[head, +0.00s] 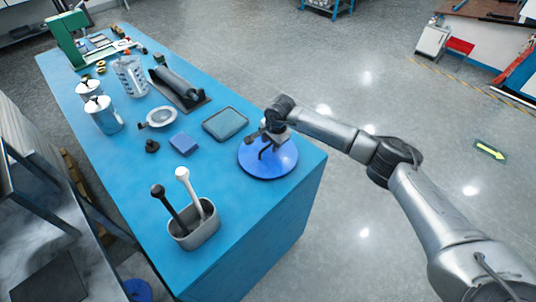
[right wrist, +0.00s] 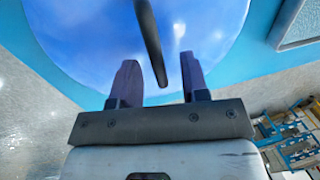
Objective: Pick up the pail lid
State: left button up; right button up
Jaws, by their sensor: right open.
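The pail lid (head: 256,168) is a round blue disc lying flat near the right edge of the blue table. It also fills the top of the right wrist view (right wrist: 90,35). A dark bar-like handle (right wrist: 148,35) shows on it there. My right gripper (head: 268,146) is over the lid, pointing down, with its fingers apart. In the right wrist view my right gripper (right wrist: 160,75) has one finger on each side of the dark handle, with gaps visible on both sides. The lid's centre is partly hidden by the gripper in the head view. My left gripper is not in view.
A grey holder (head: 193,238) with a black and a white-handled tool stands nearer the front. Metal canisters (head: 103,115) stand along the left. Bare table surrounds the lid's near side.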

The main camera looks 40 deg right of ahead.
jog(key=shift+w+f, duration=0.1)
jog(key=shift+f, duration=0.5)
grip_shut()
jog(key=shift+r, duration=0.15)
